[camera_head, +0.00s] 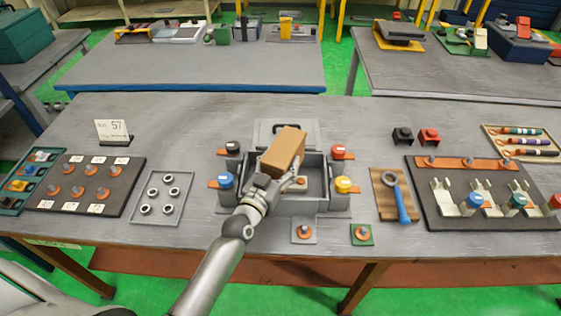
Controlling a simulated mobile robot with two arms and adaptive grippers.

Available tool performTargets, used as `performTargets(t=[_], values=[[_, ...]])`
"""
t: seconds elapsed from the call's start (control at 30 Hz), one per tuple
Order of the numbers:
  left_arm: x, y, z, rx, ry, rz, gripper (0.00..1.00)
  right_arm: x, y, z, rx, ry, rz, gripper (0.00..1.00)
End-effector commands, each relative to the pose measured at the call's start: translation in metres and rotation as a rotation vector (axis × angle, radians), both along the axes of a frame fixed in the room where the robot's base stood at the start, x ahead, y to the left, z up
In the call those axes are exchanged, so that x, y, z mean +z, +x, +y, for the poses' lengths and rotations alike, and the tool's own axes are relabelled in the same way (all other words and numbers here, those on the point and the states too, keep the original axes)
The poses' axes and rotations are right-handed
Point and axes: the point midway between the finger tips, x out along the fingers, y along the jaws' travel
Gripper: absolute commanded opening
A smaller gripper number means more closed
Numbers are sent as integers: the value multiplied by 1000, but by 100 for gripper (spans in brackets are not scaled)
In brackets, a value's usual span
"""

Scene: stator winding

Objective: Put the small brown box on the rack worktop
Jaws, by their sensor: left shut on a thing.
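The small brown box (284,150) is held by my left gripper (279,183), above a grey fixture in the middle of the worktop. The box is tilted in the view, and the gripper is shut on its near end. The grey worktop (362,118) under it carries stator winding parts; I cannot tell whether this is the rack worktop. My right gripper does not show.
The grey fixture (318,205) has posts with black, red, blue and yellow caps. A wrench board (381,205) and a dark holder board (430,215) stand right. A dark peg board (50,195) and washer tray (178,208) stand left. Another bench (200,72) is behind.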

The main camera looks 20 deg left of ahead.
Motion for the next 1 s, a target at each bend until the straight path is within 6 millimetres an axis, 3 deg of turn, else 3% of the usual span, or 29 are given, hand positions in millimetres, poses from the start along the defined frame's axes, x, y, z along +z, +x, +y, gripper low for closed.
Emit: performTargets(t=[0.3, 0.33, 0.5, 1.0], values=[[-2, 0, 0, 0, 0, -4, 27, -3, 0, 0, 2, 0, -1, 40], [-2, 0, 0, 0, 0, -2, 63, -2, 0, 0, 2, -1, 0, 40], [-2, 0, 0, 0, 0, -2, 84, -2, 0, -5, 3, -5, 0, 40], [0, -3, 0, -1, -1, -1, 84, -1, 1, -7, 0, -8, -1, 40]])
